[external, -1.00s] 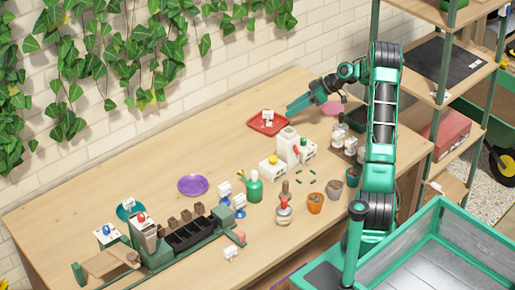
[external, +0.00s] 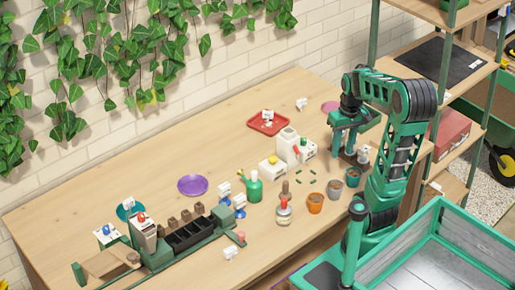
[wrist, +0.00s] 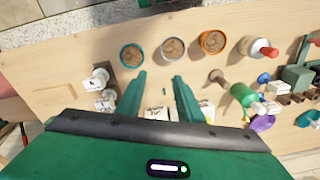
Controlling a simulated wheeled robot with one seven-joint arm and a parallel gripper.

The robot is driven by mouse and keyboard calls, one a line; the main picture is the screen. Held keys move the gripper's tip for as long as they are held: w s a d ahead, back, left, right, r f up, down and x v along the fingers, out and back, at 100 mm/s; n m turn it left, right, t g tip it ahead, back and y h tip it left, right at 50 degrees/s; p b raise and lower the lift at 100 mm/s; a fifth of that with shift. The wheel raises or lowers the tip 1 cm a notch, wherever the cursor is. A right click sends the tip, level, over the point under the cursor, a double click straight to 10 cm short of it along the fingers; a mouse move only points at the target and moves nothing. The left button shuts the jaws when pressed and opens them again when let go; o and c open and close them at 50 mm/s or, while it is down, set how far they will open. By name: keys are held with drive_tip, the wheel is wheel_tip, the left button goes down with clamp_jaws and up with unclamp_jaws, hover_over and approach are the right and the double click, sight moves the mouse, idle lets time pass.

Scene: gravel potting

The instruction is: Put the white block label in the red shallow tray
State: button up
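The red shallow tray (external: 255,126) lies at the back of the table in the external view. A small white piece with a printed face (external: 267,115) sits in it. Another small white label-like block (external: 302,103) stands on the bare table behind and right of the tray. A third white label-like piece (external: 231,253) is near the front edge. I cannot tell which is the named label. My gripper (external: 348,154) points down over the right part of the table, right of the tray and apart from it. In the wrist view its fingers (wrist: 159,76) are apart with nothing held.
White containers (external: 288,143) stand between the tray and several pots, including an orange pot (external: 315,203) and a teal pot (external: 353,177). Labelled metal pots (wrist: 100,80) are near my gripper. A purple saucer (external: 193,185) lies left. Bare table surrounds the tray's left side.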

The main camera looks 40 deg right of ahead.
drive_tip(key=s+a+f+m, duration=0.1)
drive_tip(key=s+m, duration=0.1)
drive_tip(key=s, duration=0.7)
drive_tip(key=shift+s+a+m+g, duration=0.2)
drive_tip(key=shift+a+m+g, duration=0.05)
drive_tip(key=shift+m+g, duration=0.15)
